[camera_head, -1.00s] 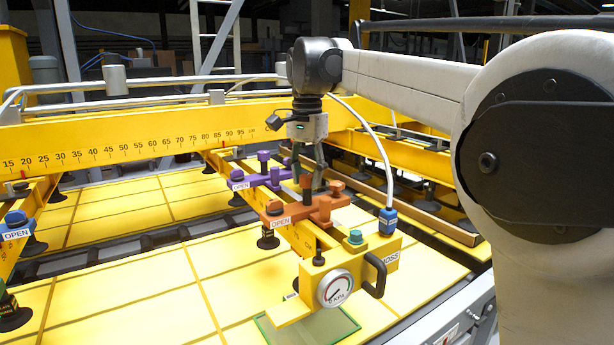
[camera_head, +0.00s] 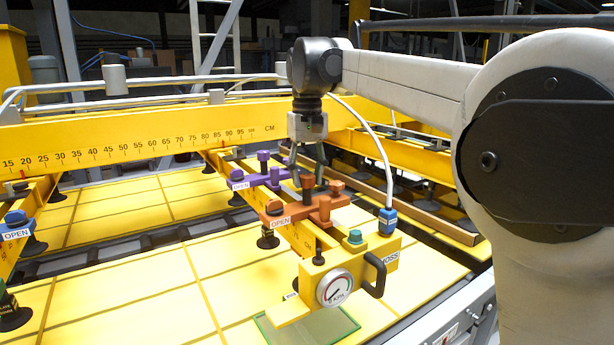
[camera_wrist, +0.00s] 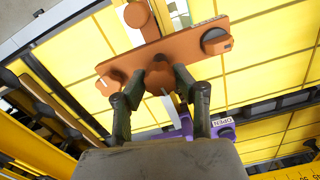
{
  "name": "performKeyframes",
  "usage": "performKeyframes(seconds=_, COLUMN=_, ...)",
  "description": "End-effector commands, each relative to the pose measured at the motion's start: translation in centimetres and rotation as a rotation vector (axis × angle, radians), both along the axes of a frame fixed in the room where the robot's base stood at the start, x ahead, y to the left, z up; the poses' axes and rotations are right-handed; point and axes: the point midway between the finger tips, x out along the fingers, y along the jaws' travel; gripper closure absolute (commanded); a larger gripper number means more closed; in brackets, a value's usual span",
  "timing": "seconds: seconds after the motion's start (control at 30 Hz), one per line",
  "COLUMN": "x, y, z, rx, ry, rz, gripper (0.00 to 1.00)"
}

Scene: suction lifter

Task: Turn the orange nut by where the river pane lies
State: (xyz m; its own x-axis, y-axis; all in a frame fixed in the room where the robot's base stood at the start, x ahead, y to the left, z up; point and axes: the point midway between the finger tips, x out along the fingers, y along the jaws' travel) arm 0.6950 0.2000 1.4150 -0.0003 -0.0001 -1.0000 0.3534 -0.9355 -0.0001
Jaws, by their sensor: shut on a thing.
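The orange crossbar clamp (camera_head: 285,217) sits on the yellow lifter arm, with an "OPEN" tag at its left end. Its upright orange nut (camera_head: 307,183) also shows in the wrist view (camera_wrist: 160,76). My gripper (camera_head: 309,180) points down from above, its dark fingers shut on the sides of this nut. In the wrist view, the fingertips (camera_wrist: 154,84) lie on either side of the nut. A greenish glass pane (camera_head: 325,328) lies under the gauge end of the arm. No river marking is readable.
A purple clamp tagged "OPEN" (camera_head: 262,178) stands close behind the orange one. A yellow block with a round gauge (camera_head: 334,288) and black handle (camera_head: 375,273) is in front. A white hose (camera_head: 372,130) curves right of my gripper. A blue clamp (camera_head: 15,222) is far left.

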Motion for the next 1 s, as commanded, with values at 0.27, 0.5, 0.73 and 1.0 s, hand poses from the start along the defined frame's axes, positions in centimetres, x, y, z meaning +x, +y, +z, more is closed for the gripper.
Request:
performKeyframes(seconds=0.27, x=0.04, y=-0.01, z=0.09, rx=0.001, ry=-0.002, rz=0.260, gripper=0.98)
performKeyframes(seconds=0.5, x=0.06, y=-0.02, z=0.10, rx=0.000, ry=-0.002, rz=0.489, gripper=0.98)
performKeyframes(seconds=0.73, x=0.07, y=-0.03, z=0.10, rx=0.000, ry=-0.002, rz=0.707, gripper=0.98)
performKeyframes(seconds=1.0, x=0.10, y=-0.03, z=0.10, rx=0.000, ry=-0.002, rz=0.963, gripper=0.98)
